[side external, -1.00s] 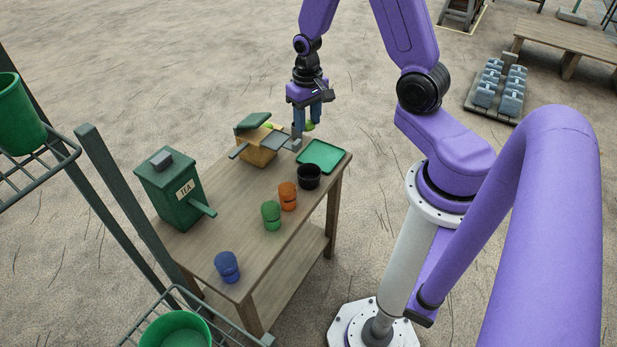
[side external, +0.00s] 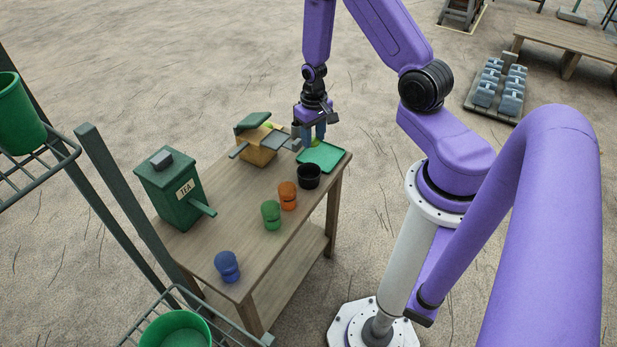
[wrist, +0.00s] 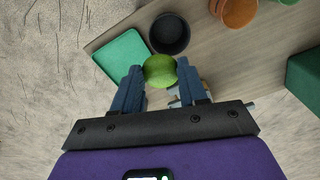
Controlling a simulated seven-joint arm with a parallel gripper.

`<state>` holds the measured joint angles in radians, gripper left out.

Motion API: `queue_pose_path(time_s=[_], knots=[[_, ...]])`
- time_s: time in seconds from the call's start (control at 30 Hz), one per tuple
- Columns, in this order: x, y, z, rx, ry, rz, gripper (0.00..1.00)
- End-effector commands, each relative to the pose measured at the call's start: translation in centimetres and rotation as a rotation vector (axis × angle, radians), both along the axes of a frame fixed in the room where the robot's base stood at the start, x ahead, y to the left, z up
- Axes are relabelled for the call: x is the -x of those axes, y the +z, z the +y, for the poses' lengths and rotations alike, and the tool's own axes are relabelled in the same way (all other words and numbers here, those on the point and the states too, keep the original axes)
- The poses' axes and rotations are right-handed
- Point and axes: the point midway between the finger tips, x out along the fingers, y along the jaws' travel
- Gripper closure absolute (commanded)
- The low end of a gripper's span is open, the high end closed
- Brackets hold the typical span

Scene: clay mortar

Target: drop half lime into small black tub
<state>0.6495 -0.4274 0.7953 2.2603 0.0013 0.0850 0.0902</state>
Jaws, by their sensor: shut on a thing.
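My gripper (wrist: 160,75) is shut on the half lime (wrist: 160,70), a green rounded piece held between the two blue fingers in the wrist view. In the side external view the gripper (side external: 313,137) is above the green tray at the table's far right, and the lime (side external: 315,142) shows as a small green spot between the fingers. The small black tub (side external: 309,177) stands upright on the table, nearer the camera than the tray. In the wrist view the tub (wrist: 169,34) is just beyond the lime, apart from it, and its dark inside is visible.
The green tray (side external: 331,163) lies beside the tub. Orange (side external: 287,196), green (side external: 271,216) and blue (side external: 227,267) cups stand in a line along the table (side external: 240,220). A wooden box (side external: 258,153) and a green tea box (side external: 172,190) stand to the left.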

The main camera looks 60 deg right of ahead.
Motion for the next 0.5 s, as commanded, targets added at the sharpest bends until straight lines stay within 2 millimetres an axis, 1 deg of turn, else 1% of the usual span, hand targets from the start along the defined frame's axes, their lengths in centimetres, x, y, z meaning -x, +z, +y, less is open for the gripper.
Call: queue_pose_path(time_s=[0.1,0.3,0.5], knots=[[0.1,-1.4,0.0,-0.001,-0.001,0.004,0.86],[0.1,-3.5,0.0,-0.001,-0.001,0.003,0.86],[0.1,-4.6,0.0,-0.001,-0.001,0.002,0.86]])
